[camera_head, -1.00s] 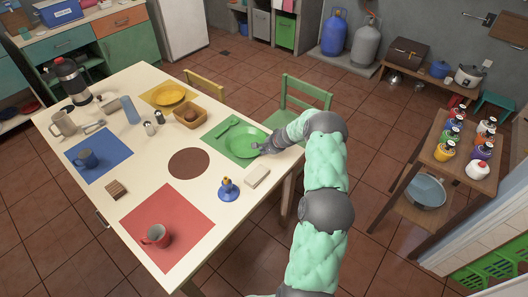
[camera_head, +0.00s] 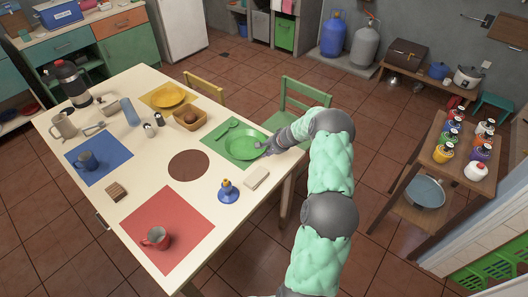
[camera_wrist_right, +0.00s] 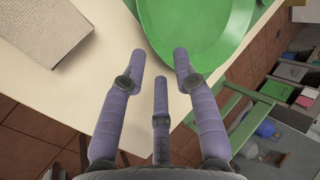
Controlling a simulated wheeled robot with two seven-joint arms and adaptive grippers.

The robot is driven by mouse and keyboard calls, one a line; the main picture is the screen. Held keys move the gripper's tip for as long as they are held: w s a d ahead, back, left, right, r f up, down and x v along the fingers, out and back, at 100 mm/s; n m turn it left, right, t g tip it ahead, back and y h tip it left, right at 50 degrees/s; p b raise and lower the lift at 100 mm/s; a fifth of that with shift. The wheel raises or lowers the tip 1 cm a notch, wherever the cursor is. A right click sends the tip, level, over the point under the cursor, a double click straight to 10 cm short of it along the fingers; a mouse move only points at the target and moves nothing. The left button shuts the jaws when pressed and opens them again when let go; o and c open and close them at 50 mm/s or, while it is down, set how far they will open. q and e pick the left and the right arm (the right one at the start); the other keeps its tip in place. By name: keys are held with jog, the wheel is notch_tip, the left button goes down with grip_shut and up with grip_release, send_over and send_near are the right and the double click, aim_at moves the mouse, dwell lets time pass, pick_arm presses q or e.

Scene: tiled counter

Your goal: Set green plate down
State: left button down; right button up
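The green plate (camera_head: 246,144) lies on the green placemat (camera_head: 229,155) at the table's right side, in the head view. My right gripper (camera_head: 265,150) is at the plate's right rim in the head view. Whether a fingertip still touches the rim, I cannot tell. My left gripper is in neither view.
A green spoon (camera_head: 229,127) lies beside the plate. A bread basket (camera_head: 190,118) is behind. A green chair (camera_head: 300,108) stands past the table's edge.

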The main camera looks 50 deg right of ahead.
jog(key=p+v, duration=0.1)
jog(key=v, duration=0.7)
jog(key=shift+s+r, duration=0.15)
jog(key=shift+s, duration=0.05)
